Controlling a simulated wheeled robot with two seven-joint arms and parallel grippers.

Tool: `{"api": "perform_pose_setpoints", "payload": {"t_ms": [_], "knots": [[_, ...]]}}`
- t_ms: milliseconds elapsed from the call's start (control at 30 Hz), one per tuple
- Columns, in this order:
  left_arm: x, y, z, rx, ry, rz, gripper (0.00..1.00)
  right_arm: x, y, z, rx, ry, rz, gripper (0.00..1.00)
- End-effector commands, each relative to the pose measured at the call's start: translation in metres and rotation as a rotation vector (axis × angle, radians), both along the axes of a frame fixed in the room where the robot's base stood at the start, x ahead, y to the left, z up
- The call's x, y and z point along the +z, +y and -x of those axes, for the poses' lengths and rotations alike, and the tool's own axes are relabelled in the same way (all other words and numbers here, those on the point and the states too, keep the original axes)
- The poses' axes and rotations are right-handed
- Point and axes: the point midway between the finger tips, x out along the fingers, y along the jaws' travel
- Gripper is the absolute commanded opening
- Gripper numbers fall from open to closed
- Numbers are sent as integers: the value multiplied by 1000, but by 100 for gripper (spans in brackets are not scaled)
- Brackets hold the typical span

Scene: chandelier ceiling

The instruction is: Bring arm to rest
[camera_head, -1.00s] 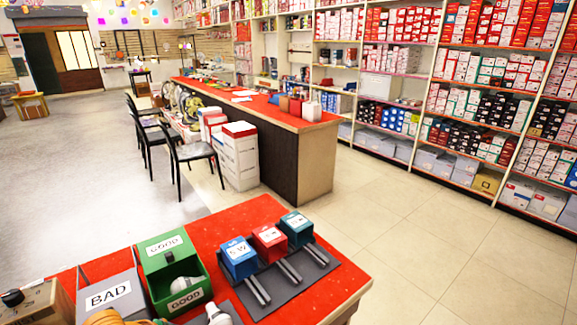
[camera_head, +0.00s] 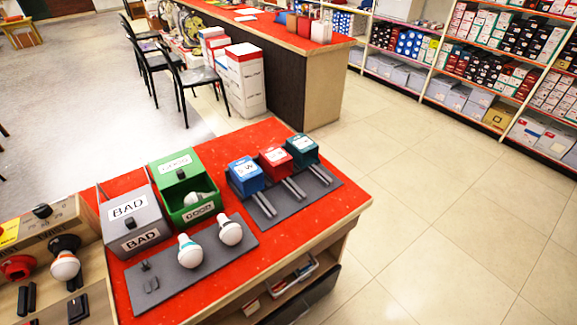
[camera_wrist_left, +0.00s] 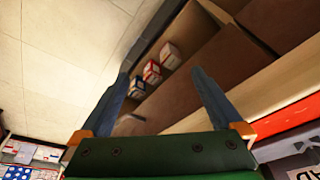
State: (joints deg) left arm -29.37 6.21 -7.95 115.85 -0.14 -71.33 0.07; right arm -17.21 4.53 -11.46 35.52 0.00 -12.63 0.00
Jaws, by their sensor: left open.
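My left gripper (camera_wrist_left: 162,100) shows in the left wrist view. Its two fingers are spread wide with nothing between them. Beyond them are a wooden shelf space (camera_wrist_left: 195,75) and several small boxes (camera_wrist_left: 152,70), apart from the fingers. Neither arm nor gripper shows in the head view. My right gripper is in neither view.
A grey BAD box (camera_head: 130,207) and a green GOOD box (camera_head: 178,165) with a bulb inside stand on the table. Blue (camera_head: 245,172), red (camera_head: 275,158) and teal (camera_head: 303,146) boxes stand behind. A bulb (camera_head: 65,265) sits in a tester at left. The floor at right is clear.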

Motion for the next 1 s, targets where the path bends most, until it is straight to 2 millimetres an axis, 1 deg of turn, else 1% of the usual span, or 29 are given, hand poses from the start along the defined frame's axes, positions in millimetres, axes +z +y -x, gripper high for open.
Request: {"api": "perform_pose_setpoints", "payload": {"t_ms": [33,167,200,267,300,367,400,500,600,700,1000], "knots": [[-18,0,4,-3,17,-2,100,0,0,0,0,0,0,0],[-70,2,20,-10,51,-5,100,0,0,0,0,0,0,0],[-88,3,30,-12,66,-6,100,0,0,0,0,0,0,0],[-115,5,48,-18,88,-8,100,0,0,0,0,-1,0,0],[-132,7,63,-21,103,-10,100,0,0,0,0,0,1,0],[-153,12,87,-27,124,-13,100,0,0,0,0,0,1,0],[-163,14,102,-30,136,-15,100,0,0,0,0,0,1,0],[-177,20,131,-35,155,-19,100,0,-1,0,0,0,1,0],[-182,23,144,-38,161,-19,100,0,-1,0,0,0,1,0],[-183,23,147,-39,162,-20,100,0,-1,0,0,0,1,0],[-183,23,147,-38,163,-20,100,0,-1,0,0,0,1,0]]}}
